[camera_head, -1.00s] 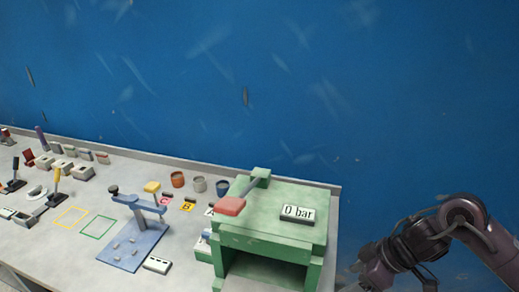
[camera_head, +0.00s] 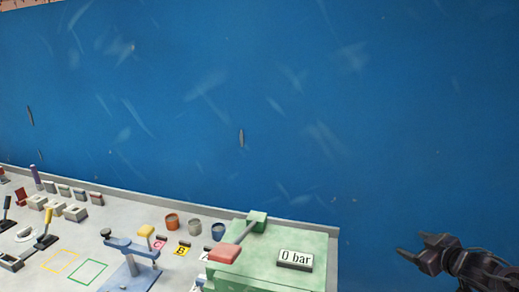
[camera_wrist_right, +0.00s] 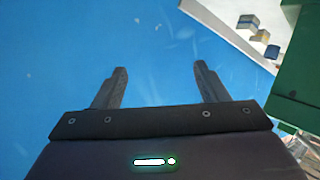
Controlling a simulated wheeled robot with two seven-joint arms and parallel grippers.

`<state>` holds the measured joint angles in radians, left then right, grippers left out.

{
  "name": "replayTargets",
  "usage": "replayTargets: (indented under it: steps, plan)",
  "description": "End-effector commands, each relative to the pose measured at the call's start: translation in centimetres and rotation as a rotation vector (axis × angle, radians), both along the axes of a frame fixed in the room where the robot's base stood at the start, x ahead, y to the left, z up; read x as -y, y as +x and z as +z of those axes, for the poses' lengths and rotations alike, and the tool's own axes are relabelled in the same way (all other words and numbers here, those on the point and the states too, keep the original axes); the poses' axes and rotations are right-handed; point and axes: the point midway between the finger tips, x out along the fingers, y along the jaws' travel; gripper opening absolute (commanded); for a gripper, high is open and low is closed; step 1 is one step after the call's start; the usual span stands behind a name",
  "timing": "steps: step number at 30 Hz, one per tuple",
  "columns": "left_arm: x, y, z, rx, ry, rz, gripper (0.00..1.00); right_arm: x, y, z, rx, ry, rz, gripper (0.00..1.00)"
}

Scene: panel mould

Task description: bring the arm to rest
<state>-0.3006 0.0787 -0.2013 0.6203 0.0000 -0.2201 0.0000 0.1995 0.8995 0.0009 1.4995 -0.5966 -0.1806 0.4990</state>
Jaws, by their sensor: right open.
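My right gripper (camera_head: 412,247) is at the lower right in the head view, to the right of the green press and in front of the blue wall. In the right wrist view its two dark fingers (camera_wrist_right: 160,88) stand well apart with nothing between them. Only blue shows behind them. My left gripper is in neither view now.
A green press (camera_head: 272,262) with a red-ended lever (camera_head: 225,253) and a "0 bar" sign (camera_head: 295,259) stands at the table's right end. Cups, cards, a blue stand (camera_head: 130,270) and small blocks cover the table. The blue wall (camera_head: 250,120) is behind.

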Motion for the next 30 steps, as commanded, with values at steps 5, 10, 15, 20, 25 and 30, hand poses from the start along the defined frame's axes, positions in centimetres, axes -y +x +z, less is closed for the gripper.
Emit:
replayTargets:
  steps: [5, 10, 15, 20, 25, 30]
  plan:
    - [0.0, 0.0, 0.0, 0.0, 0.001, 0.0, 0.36, 5.5, 2.3, 6.5, 0.264, -0.258, -0.143, 0.67]
    - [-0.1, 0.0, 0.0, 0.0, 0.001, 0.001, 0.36, 10.3, 2.0, 11.9, 0.428, -0.481, -0.306, 0.67]
    - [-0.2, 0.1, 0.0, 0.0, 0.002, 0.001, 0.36, 10.5, 1.2, 1.7, 0.274, -0.406, -0.318, 0.67]
    - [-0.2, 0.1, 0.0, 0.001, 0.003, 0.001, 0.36, 10.1, -0.9, -7.9, 0.128, -0.346, -0.338, 0.67]
    - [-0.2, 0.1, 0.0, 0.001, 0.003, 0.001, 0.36, 8.3, -5.4, -19.8, -0.059, -0.273, -0.356, 0.67]
    - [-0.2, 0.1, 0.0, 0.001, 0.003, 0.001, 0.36, 5.0, -11.7, -30.9, -0.249, -0.208, -0.367, 0.67]
